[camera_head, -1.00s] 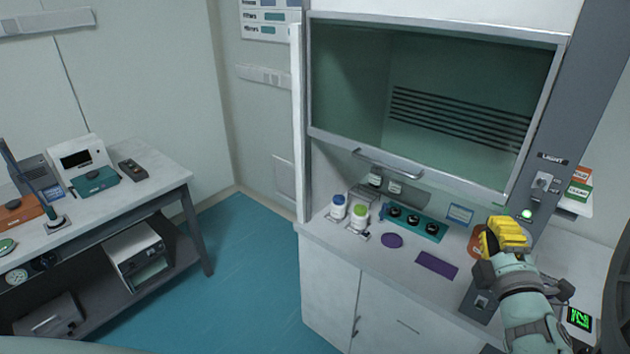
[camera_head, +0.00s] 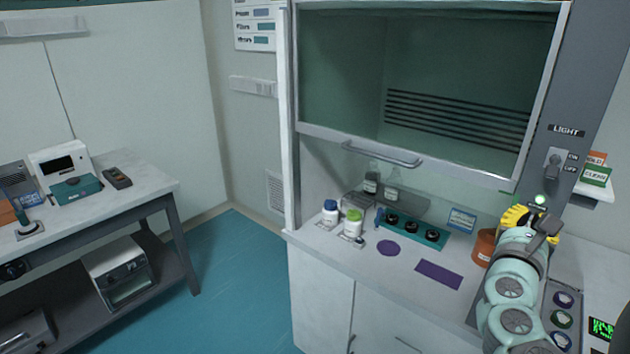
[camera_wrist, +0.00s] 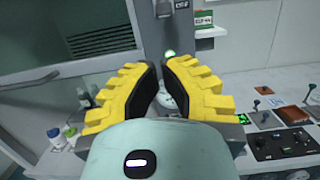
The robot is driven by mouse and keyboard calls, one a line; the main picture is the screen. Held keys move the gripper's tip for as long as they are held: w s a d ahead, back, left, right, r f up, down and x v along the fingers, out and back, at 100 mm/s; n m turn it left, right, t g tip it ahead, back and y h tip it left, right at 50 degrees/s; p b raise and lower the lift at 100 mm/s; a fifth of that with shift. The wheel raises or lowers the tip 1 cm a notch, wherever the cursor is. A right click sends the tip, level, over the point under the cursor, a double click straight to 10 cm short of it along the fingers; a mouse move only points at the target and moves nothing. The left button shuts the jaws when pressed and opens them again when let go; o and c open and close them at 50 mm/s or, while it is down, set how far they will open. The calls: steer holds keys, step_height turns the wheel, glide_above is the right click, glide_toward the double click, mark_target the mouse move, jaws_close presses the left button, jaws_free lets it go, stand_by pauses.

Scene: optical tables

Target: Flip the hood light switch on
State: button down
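The light switch (camera_head: 553,163) is a grey toggle on the hood's right post, under a LIGHT label (camera_head: 566,130) and beside ON and OFF marks. I cannot tell clearly which way its lever points. A green lamp (camera_head: 540,199) glows just below it. My gripper (camera_head: 530,214), with yellow ribbed fingers, is below the switch and lamp, apart from the switch. In the wrist view, the fingers of my gripper (camera_wrist: 159,62) have a narrow gap between them and hold nothing visible. The switch is only partly visible at the top edge there.
The hood sash (camera_head: 400,160) is partly raised. An orange-brown jar (camera_head: 484,247) stands left of my gripper. Bottles (camera_head: 353,223) and a teal knob tray (camera_head: 412,229) are on the counter. A small shelf (camera_head: 590,188) with labelled boxes is right of the post.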

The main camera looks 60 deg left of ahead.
mark_target(552, 172)
steer(key=shift+r, duration=0.1)
stand_by(0.3)
steer(key=shift+p+x, duration=1.35)
steer(key=shift+x, duration=3.6)
steer(key=shift+a, duration=0.1)
steer(key=shift+s+r+p, duration=0.1)
steer(key=shift+r+p, duration=0.15)
steer(key=shift+p, duration=0.25)
steer(key=shift+r+p, duration=0.1)
steer(key=shift+p, duration=0.4)
steer(key=shift+s+g+p, duration=0.1)
steer(key=shift+g+p, duration=0.2)
steer(key=shift+p, duration=0.15)
